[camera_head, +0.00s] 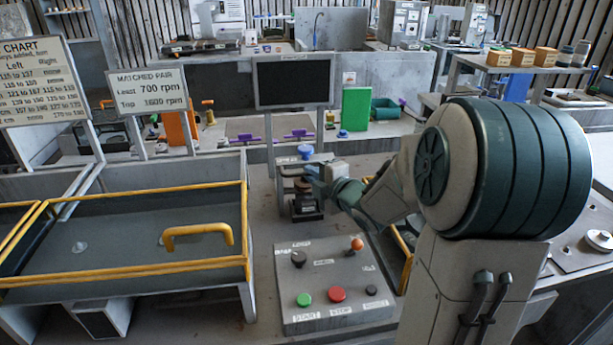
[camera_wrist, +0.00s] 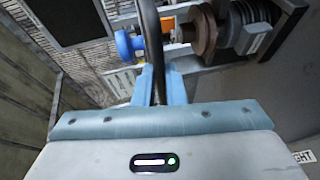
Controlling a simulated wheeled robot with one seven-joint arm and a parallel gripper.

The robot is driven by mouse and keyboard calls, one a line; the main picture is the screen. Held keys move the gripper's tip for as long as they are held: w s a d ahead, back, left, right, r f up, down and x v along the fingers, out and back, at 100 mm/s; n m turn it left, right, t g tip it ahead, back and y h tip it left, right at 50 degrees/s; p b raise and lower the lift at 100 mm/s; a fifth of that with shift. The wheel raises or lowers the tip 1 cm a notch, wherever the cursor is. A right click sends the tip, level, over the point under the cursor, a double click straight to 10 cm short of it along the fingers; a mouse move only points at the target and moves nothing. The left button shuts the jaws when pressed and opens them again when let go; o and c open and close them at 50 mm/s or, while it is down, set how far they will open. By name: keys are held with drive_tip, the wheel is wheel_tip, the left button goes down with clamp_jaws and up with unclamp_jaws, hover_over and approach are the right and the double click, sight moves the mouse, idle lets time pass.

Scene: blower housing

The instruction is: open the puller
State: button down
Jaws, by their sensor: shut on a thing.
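My gripper (camera_wrist: 160,87) is shut on a dark upright bar (camera_wrist: 152,30) in the wrist view, with its blue fingers on either side of it. A blue knob (camera_wrist: 128,44) and a rusty brown round part (camera_wrist: 204,34) lie just beyond the bar, with a dark ribbed body (camera_wrist: 247,25) to the right. In the head view my gripper (camera_head: 314,176) is beside a dark machine (camera_head: 305,206) behind the control panel, and the blue knob (camera_head: 306,150) shows behind it. My wrist partly hides this machine. I cannot tell for sure which part is the puller.
A grey control panel (camera_head: 332,285) with a green button (camera_head: 304,299), a red button (camera_head: 337,294) and an orange knob (camera_head: 357,244) stands in front. A yellow-railed enclosure with a yellow handle (camera_head: 198,233) is at left. A dark screen (camera_head: 293,81) stands behind.

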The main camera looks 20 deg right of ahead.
drive_tip(key=shift+s+f, duration=0.1)
drive_tip(key=shift+f, duration=0.05)
drive_tip(key=c, duration=1.8)
unclamp_jaws()
drive_tip(key=o, duration=0.3)
drive_tip(key=shift+s, duration=0.15)
drive_tip(key=v, duration=1.3)
drive_tip(key=shift+s+r, duration=0.2)
drive_tip(key=shift+s, duration=0.15)
drive_tip(key=shift+d, duration=0.1)
